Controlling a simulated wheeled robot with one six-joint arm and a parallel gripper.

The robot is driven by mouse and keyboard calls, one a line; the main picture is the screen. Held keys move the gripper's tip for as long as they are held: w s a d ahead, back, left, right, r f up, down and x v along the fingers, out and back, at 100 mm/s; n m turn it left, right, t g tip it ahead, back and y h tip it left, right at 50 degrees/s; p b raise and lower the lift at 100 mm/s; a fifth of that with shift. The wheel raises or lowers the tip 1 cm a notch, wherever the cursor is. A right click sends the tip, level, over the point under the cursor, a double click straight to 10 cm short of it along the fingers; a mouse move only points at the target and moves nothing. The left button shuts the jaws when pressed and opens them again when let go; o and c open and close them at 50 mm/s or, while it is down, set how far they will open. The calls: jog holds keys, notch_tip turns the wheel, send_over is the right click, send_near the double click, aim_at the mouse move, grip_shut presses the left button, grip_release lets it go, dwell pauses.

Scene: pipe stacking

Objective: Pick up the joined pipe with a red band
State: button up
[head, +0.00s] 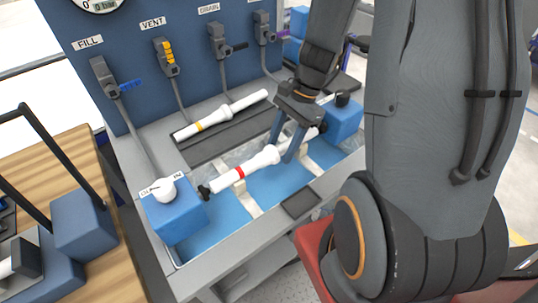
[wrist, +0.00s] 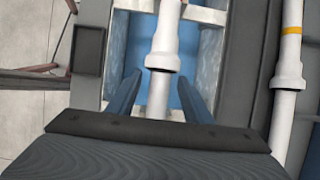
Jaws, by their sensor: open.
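The joined pipe with a red band (head: 240,172) is white and lies across supports over the blue basin, between two blue blocks. My gripper (head: 285,152) is above its right part, fingers pointing down. In the wrist view the pipe (wrist: 162,50) runs between the two open blue fingers (wrist: 160,92), with its wider collar just beyond them; the red band is out of that view. The fingers are on either side of the pipe; I cannot tell whether they touch it.
A second white pipe with a yellow band (head: 200,125) lies on the dark ledge behind. The blue blocks (head: 174,214) and (head: 343,118) stand at the basin's ends. A blue panel (head: 150,70) with labelled valves rises behind. A wooden table (head: 60,170) is at left.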

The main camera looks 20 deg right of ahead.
grip_shut()
jog(key=shift+r, duration=0.1)
